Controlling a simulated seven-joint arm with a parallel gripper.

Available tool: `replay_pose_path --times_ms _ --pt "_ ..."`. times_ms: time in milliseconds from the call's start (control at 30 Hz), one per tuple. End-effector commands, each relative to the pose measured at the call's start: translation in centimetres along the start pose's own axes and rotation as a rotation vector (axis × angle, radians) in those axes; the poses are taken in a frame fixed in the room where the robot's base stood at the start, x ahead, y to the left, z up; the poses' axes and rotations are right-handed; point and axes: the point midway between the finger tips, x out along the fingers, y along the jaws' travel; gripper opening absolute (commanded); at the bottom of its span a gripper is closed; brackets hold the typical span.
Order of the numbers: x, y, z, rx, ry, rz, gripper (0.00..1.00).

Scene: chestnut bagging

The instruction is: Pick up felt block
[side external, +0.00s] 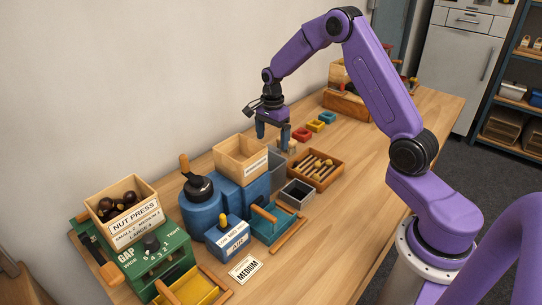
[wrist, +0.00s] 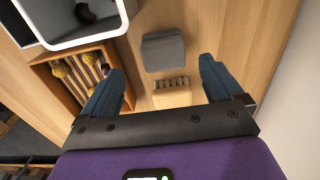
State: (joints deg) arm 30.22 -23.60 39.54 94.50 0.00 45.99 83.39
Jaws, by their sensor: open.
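The felt block is most likely the dark grey, soft-edged block (wrist: 163,52) on the table in the wrist view. Beside it, closer to my gripper's base, lies a light wooden piece (wrist: 171,95) with a notched edge. My gripper (wrist: 161,68) is open and empty, its two blue fingers spread wide on either side of these pieces. In the side view my gripper (side external: 272,140) points down behind the wooden box, close above the table. The grey block cannot be clearly told apart there, near the fingers.
A wooden tray (side external: 330,181) of brush-like tools lies close by. A grey open bin (side external: 297,193) stands next to it, with a dark brown round thing inside in the wrist view. A blue machine with a wooden box (side external: 240,158) stands in front. Red, yellow and teal pieces (side external: 315,125) lie behind.

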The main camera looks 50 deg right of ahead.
Motion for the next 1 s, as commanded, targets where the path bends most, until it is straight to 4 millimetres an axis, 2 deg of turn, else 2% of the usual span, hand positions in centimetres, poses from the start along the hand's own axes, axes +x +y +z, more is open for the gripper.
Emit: replay_pose_path --times_ms 167,500,800,833,867,1000 --pt "1.0 -0.1 0.0 0.0 0.0 0.001 0.94" --pt "5.2 -0.4 0.1 -0.001 0.0 0.002 0.94" --pt "5.6 -0.5 0.1 0.0 0.0 -0.001 0.94" --pt "5.6 -0.5 0.1 0.0 0.0 -0.001 0.9" --pt "5.6 -0.5 0.1 0.0 0.0 -0.001 0.81" --pt "5.6 -0.5 0.1 0.0 0.0 -0.001 0.35"
